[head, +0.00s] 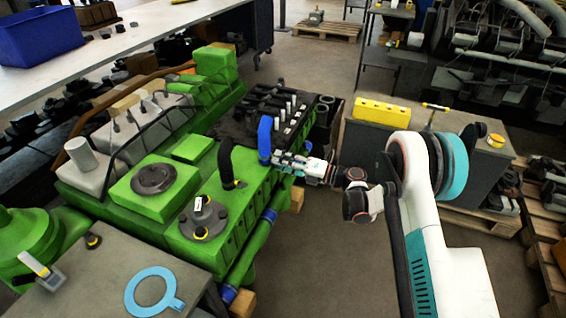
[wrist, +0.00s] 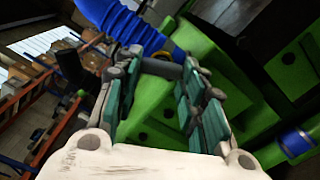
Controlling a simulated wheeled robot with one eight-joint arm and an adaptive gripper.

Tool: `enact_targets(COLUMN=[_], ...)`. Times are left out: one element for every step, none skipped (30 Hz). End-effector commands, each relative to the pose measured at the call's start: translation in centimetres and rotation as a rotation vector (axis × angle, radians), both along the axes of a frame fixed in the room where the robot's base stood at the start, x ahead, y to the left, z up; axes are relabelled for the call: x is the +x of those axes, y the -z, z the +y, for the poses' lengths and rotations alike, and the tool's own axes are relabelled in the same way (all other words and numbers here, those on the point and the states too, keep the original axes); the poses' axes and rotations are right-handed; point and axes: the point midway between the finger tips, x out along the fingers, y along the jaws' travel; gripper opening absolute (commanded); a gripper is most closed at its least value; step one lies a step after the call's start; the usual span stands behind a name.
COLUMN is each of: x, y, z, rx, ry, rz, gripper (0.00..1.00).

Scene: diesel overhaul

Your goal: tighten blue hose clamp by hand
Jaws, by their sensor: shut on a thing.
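The blue hose (head: 265,138) stands as a short curved piece on the green engine (head: 215,190). In the wrist view the ribbed blue hose (wrist: 125,25) comes in from the upper left and ends between my fingertips. A grey band, the blue hose clamp (wrist: 162,55), shows at its lower end, partly hidden by the fingers. My gripper (head: 277,157) reaches in from the right at the foot of the hose. In the wrist view my gripper (wrist: 157,68) has its fingertips at both sides of the clamp, shut on it. The clamp's screw cannot be made out.
A black hose (head: 226,160) rises from the engine left of the blue one. A grey cabinet (head: 372,147) with a yellow block (head: 382,111) stands behind my arm. A bench at front left holds a light-blue ring (head: 150,291).

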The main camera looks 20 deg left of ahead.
Motion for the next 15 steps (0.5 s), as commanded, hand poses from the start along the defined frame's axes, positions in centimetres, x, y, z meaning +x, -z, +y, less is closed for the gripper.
enact_targets(x=[0.09, 0.09, 0.08, 0.09, 0.08, 0.09, 0.09, 0.09, 0.09, 0.09, 0.09, 0.1, 0.1, 0.09, 0.1], y=[0.1, 0.09, 0.08, 0.07, 0.06, 0.05, 0.05, 0.05, 0.04, 0.03, 0.03, 0.02, 0.02, 0.01, 0.01], z=[-0.26, -0.26, -0.26, -0.26, -0.27, -0.27, -0.27, -0.28, -0.28, -0.28, -0.28, -0.28, -0.29, -0.29, -0.29], rx=[0.001, 0.002, 0.004, 0.006, 0.008, 0.009, 0.011, 0.012, 0.013, 0.014, 0.015, 0.015, 0.016, 0.017, 0.017], ry=[0.003, 0.003, 0.003, 0.004, 0.004, 0.004, 0.004, 0.004, 0.004, 0.004, 0.004, 0.004, 0.004, 0.004, 0.004], rz=[0.032, 0.052, 0.077, 0.095, 0.111, 0.132, 0.145, 0.159, 0.173, 0.183, 0.192, 0.202, 0.209, 0.216, 0.222], gripper=[0.14, 0.14, 0.14, 0.14, 0.14, 0.14, 0.14, 0.14, 0.14, 0.14, 0.14, 0.14, 0.14, 0.14, 0.14])
